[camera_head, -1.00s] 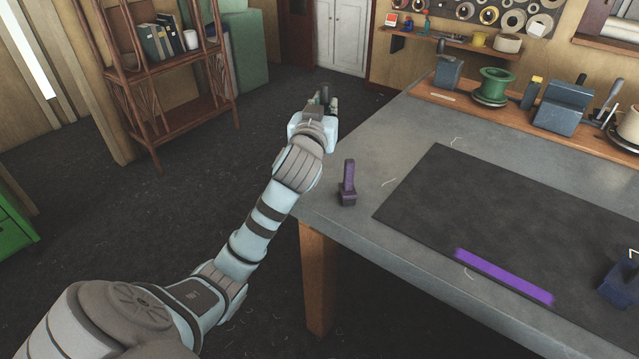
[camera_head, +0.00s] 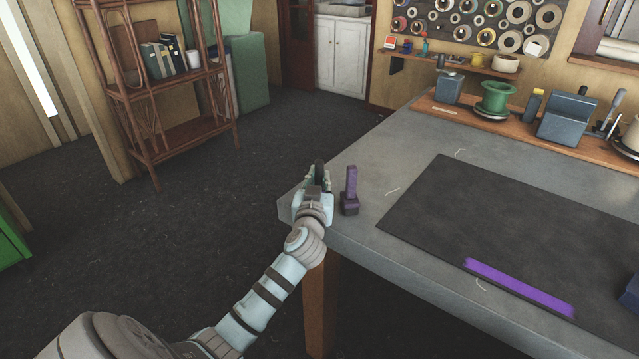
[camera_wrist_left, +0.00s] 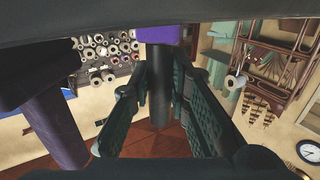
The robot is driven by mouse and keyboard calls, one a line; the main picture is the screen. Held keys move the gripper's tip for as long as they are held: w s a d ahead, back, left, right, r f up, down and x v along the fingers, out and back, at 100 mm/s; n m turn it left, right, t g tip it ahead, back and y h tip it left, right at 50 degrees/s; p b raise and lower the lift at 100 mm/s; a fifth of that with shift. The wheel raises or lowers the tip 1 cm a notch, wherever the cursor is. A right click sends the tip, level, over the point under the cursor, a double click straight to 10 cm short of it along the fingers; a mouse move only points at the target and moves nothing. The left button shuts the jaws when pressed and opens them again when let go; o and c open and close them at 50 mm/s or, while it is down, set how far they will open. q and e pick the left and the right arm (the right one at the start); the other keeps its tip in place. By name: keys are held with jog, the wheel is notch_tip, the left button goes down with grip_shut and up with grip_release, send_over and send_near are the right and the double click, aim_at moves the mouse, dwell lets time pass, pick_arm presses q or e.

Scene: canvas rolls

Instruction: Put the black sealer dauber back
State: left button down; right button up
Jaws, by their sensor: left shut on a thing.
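My left gripper (camera_head: 318,173) is at the near left corner of the grey table, just left of a purple block-like tool standing upright (camera_head: 350,193). It is shut on a slim dark upright piece, which I take to be the black sealer dauber. In the left wrist view, whose picture is upside down, the dauber's dark shaft (camera_wrist_left: 159,98) lies between the two fingers, with a purple-blue part (camera_wrist_left: 161,34) at its end. My fingers hide much of it in the head view. My right gripper is not in view.
A dark mat (camera_head: 470,220) with a purple strip (camera_head: 520,287) covers much of the grey table (camera_head: 395,165). A wooden board at the back holds a green spool (camera_head: 497,98), a grey dispenser (camera_head: 566,117) and other tools. A shelf rack (camera_head: 160,90) stands left.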

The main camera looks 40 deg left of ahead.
pick_arm(q)
jog(key=c, duration=1.5)
grip_release()
jog(key=shift+c, duration=0.2)
jog(key=shift+r, duration=0.15)
jog(key=v, duration=1.2)
jog(key=shift+p, duration=0.45)
jog(key=shift+a, duration=0.1)
